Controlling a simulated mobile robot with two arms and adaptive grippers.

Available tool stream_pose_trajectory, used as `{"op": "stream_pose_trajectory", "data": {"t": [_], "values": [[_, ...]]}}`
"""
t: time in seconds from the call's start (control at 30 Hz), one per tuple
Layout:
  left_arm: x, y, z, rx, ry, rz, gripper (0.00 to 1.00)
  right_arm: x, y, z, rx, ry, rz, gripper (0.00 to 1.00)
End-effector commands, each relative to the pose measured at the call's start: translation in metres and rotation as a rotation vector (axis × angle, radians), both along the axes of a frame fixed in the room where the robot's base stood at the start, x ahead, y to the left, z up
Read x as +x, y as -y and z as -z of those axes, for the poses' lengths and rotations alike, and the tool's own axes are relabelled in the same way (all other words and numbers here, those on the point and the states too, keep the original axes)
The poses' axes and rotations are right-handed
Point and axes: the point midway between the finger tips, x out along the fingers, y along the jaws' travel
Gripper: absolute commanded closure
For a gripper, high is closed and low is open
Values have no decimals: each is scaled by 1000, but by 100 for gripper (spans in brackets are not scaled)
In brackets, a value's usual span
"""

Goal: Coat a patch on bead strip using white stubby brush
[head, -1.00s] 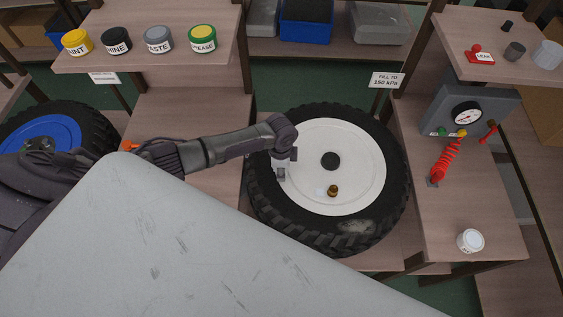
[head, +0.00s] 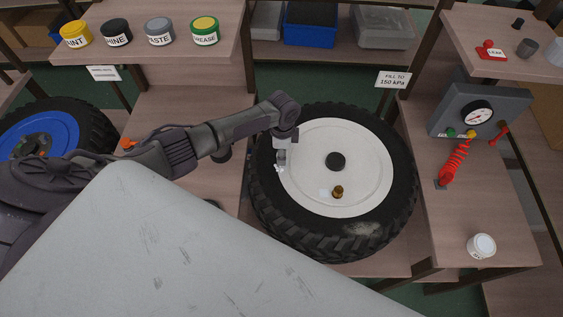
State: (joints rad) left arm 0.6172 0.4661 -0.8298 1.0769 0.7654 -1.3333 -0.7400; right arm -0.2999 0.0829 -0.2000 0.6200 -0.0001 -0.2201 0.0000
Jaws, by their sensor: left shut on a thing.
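The black-tyred wheel (head: 268,207) with a white disc (head: 360,165) lies flat on the bench at centre right. My left gripper (head: 281,160) points down over the left edge of the disc, where disc and tyre meet. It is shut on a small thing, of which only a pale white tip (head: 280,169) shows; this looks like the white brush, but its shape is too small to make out. I cannot tell whether the tip touches the wheel. A pale mottled patch (head: 363,229) marks the tyre's lower right. My right gripper is not in view.
A brass valve (head: 337,192) and dark hub (head: 335,161) stand on the disc. Yellow, black, grey and green tubs (head: 205,31) line the upper left shelf. A gauge box (head: 480,110), red coiled hose (head: 455,162) and white tub (head: 481,246) are at right.

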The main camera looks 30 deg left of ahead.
Motion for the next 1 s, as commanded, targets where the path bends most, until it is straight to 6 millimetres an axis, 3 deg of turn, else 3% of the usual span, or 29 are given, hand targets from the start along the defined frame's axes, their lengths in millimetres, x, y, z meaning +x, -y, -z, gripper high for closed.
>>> {"op": "stream_pose_trajectory", "data": {"t": [0.43,0.87,1.0], "values": [[5,0,-6,-4,2,1,100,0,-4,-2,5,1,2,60],[4,0,-49,-4,1,2,100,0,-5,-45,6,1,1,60],[5,0,-59,-4,3,1,100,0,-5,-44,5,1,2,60]]}}
